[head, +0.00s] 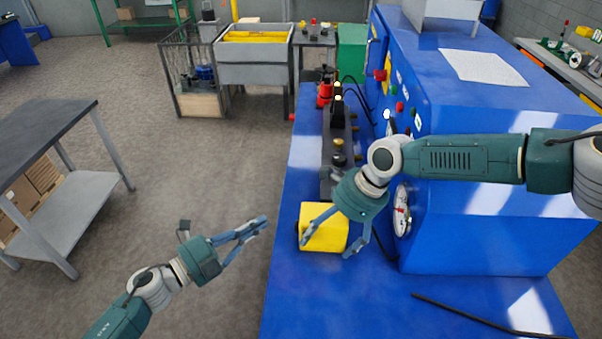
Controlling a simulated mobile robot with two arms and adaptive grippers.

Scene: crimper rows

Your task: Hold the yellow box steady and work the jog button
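The yellow box (325,236) sits on the blue ledge of the machine, near its left edge. My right gripper (325,248) is over the box with its fingers spread, one across the box's left part and one by its right side. Whether the fingers touch the box I cannot tell. No jog button can be made out on the box; the fingers cover part of its top. My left gripper (264,222) is to the left of the ledge, over the floor, apart from the box. Its fingertips come together with nothing between them.
The blue machine (470,235) with a round gauge (402,211) stands right of the box. A dark fixture row (337,140) with knobs and a red cylinder (325,92) lies behind it. A black cable (470,318) lies on the front right. A grey-topped table (40,135) stands left.

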